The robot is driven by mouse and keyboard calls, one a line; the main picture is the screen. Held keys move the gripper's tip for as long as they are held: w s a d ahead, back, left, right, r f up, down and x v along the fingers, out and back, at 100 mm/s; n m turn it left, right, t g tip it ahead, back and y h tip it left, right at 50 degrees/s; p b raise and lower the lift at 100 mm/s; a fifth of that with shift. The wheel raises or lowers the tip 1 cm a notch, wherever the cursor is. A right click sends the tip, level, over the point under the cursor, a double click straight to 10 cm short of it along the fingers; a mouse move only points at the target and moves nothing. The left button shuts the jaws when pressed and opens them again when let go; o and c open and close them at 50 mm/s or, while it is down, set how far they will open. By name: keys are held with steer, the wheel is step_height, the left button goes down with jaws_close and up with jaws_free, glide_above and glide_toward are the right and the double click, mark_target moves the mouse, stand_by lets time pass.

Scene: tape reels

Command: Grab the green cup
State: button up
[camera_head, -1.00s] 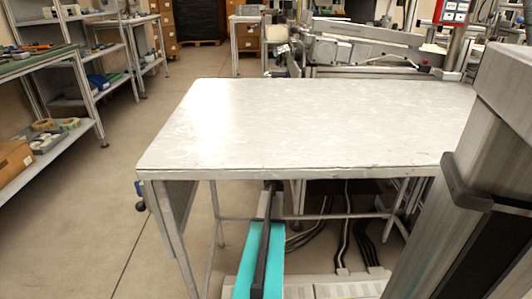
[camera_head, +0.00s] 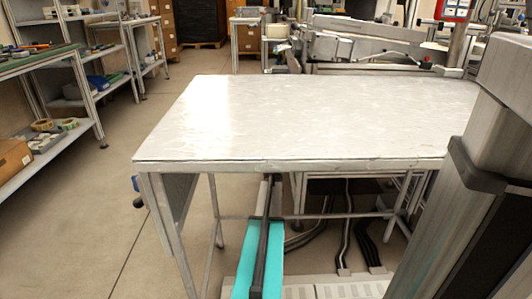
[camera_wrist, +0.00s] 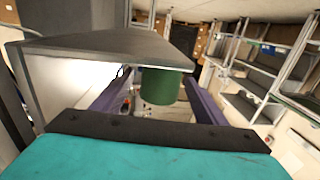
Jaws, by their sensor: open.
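A green cup (camera_wrist: 160,87) shows in the middle of the wrist view, just below the edge of a dark grey slab in the picture. Its upper part in the picture is cut off by that slab, and I cannot tell whether they touch. My gripper (camera_wrist: 157,78) is open, with a purple finger on each side of the cup in the picture. The fingers do not visibly touch it, and I cannot tell how far ahead it is. The head view shows neither the cup nor my fingers.
The dark grey slab (camera_wrist: 100,47) fills the upper left of the wrist view, close to the fingers. A bare white table (camera_head: 290,120) stands ahead in the head view. Shelves (camera_head: 95,75) line the left, with open floor (camera_head: 100,200) between. Cables lie under the table.

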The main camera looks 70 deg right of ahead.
steer(key=shift+w+d, duration=0.15)
steer(key=shift+d, duration=0.15)
stand_by(0.4)
steer(key=c, duration=1.1)
steer(key=shift+r, duration=0.25)
step_height(320, 180, up, 3)
steer(key=p, duration=0.3)
steer(key=shift+r, duration=0.15)
steer(key=r+p+v, duration=0.1)
steer(key=p+v, duration=0.4)
steer(key=v, duration=1.1)
steer(key=shift+r, duration=0.15)
